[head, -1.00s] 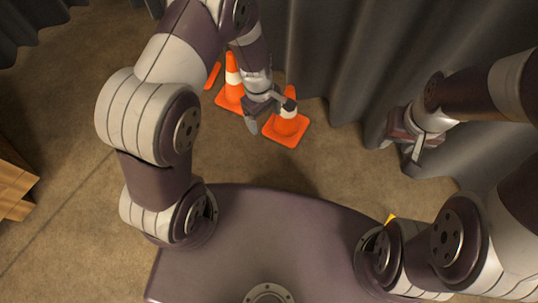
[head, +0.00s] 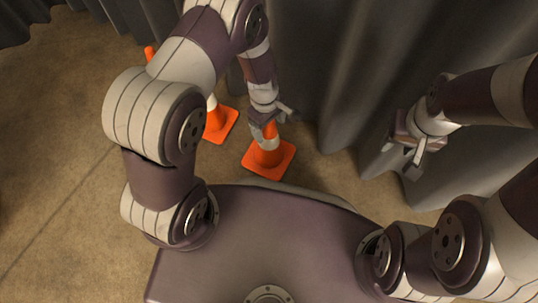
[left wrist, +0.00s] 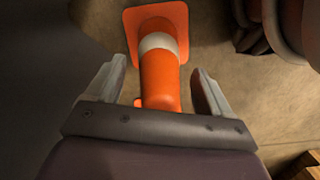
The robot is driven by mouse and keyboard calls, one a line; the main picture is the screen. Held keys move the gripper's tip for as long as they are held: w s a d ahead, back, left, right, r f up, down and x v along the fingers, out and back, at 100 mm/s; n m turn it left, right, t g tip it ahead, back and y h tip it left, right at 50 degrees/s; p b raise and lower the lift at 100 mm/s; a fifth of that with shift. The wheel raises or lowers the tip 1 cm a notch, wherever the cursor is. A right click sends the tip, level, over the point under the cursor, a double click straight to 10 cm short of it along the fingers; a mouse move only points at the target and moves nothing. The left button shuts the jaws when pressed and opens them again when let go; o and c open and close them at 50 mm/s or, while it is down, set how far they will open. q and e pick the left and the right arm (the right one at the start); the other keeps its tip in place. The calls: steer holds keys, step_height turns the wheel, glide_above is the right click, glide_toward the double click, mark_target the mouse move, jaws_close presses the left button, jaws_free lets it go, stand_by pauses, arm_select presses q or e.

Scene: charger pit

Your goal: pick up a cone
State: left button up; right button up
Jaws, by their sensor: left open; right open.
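An orange cone with a white band (head: 268,158) stands upright on the floor just ahead of my base. My left gripper (head: 268,125) is open at the top of this cone. In the left wrist view the cone (left wrist: 160,72) lies between the two open fingers (left wrist: 165,90), with a gap on each side; its tip end is near the palm. A second orange and white cone (head: 218,124) stands to the left, partly hidden behind my left arm. An orange piece (head: 150,53) shows further left, mostly hidden. My right gripper (head: 406,155) is open and empty at the right, near the curtain.
A dark grey curtain (head: 335,80) hangs close behind the cones and beside my right gripper. Bare brown floor (head: 60,150) lies open to the left. A wooden thing (left wrist: 305,165) shows at the corner of the left wrist view.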

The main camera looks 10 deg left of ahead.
arm_select(q)
steer(key=shift+f, duration=0.7)
steer(key=shift+r, duration=0.25)
steer(key=shift+c, duration=0.4)
steer(key=c, duration=1.4)
steer(key=shift+r+p, duration=0.1)
steer(key=shift+p, duration=0.2)
